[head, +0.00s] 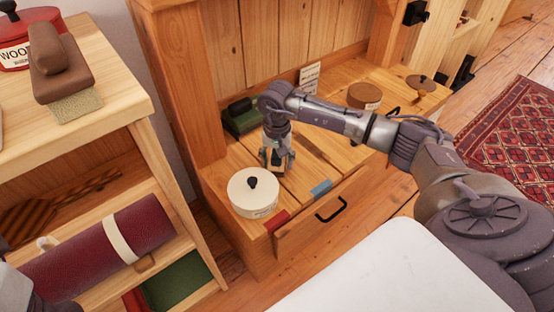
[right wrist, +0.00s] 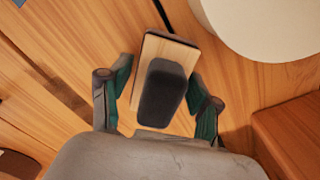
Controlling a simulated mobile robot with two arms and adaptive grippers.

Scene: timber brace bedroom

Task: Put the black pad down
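The black pad (right wrist: 163,95) is a dark rounded block on a pale wooden plate with dark edges. In the right wrist view it lies between the fingers of my right gripper (right wrist: 160,78). The fingers stand apart on either side, with a gap visible at the left one. In the head view my right gripper (head: 277,162) points down low over the wooden cabinet top (head: 222,172), and the pad is mostly hidden beneath it. The pad appears to rest on the wood. Of my left arm only a part shows at the lower left; its gripper is out of view.
A cream lidded pot (head: 252,197) stands close in front of the pad. A green block with a dark handle (head: 241,116) is behind. A red patch (head: 277,220) and a blue patch (head: 321,188) lie near the front edge. A brown round tin (head: 364,95) stands to the right.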

